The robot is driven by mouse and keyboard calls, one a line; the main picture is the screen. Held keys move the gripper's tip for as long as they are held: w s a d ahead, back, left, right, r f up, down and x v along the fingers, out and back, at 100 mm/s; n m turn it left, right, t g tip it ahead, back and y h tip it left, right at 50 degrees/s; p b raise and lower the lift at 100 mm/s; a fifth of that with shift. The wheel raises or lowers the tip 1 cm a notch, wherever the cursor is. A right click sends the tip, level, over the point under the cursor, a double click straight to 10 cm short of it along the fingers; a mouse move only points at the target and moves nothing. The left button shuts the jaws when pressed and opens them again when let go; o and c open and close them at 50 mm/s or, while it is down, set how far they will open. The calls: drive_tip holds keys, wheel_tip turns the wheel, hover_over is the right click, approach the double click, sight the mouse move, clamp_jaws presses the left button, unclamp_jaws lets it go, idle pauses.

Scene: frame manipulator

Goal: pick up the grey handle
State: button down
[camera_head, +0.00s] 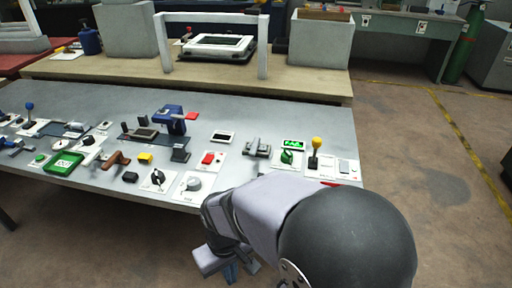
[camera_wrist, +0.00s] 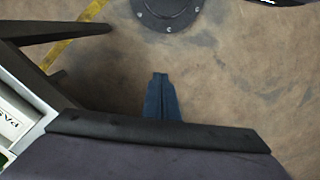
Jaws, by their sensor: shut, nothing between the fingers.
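A grey clamp-like fixture with a raised handle (camera_head: 257,147) stands on a pale plate near the right part of the grey table in the head view. It is the likeliest grey handle, but its details are small. A round grey knob (camera_head: 193,184) sits on a white plate near the front edge. My gripper (camera_head: 231,273) points down in front of the table, beyond its edge and apart from both. In the wrist view my gripper's blue fingers (camera_wrist: 160,78) are together and empty above the floor. Neither grey part shows in the wrist view.
The grey table (camera_head: 240,112) carries several switches and levers, including a yellow-knobbed lever (camera_head: 316,146), a red button (camera_head: 208,158) and a blue vise (camera_head: 170,118). My arm covers part of its front right. A white panel edge (camera_wrist: 12,125) shows at the left in the wrist view.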

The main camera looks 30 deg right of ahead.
drive_tip(key=c, duration=1.6)
unclamp_jaws()
drive_tip(key=shift+o, duration=0.2)
drive_tip(key=shift+w, duration=0.1)
